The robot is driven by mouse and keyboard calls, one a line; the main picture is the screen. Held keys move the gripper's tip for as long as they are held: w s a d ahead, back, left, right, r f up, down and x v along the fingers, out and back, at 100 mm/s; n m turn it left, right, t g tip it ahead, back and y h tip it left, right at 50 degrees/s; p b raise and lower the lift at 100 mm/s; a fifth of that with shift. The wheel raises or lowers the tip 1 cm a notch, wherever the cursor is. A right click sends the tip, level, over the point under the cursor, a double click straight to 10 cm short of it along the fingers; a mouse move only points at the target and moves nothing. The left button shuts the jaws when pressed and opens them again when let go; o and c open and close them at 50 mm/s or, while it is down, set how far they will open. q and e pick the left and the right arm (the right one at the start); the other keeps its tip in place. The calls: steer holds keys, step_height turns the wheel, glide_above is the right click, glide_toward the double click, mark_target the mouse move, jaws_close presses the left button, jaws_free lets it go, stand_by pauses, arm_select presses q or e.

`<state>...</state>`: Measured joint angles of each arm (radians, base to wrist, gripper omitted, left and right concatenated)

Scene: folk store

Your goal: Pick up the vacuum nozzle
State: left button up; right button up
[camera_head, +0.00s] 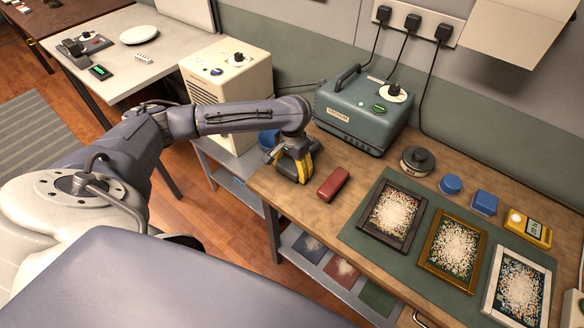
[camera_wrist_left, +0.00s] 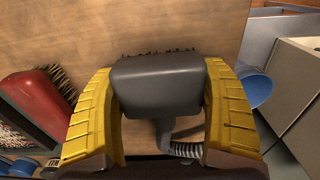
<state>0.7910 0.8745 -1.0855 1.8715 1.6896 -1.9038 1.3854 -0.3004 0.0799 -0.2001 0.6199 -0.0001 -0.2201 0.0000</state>
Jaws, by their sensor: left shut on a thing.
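The vacuum nozzle (camera_wrist_left: 158,86) is a dark grey block with a row of dark bristles along its far edge and a ribbed grey hose at its near side. My left gripper (camera_wrist_left: 160,76) is shut on it, with a yellow finger pad on each side. In the head view, my left gripper (camera_head: 297,166) is low over the left end of the wooden workbench (camera_head: 320,215) and mostly hides the nozzle. I cannot tell whether the nozzle touches the bench. My right gripper is not in view.
A red brush (camera_head: 333,184) lies just right of my left gripper. The blue-grey vacuum unit (camera_head: 365,110) stands behind it. A blue cup (camera_head: 268,139) is close on the left. Three framed pictures (camera_head: 451,248) lie on a green mat further right.

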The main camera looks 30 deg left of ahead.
mark_target(292, 164)
arm_select(q)
steer(key=shift+c, duration=1.2)
steer(key=shift+r, duration=0.15)
step_height(292, 164, up, 20)
steer(key=o, duration=0.6)
steer(key=c, duration=0.4)
steer(key=shift+d, duration=0.1)
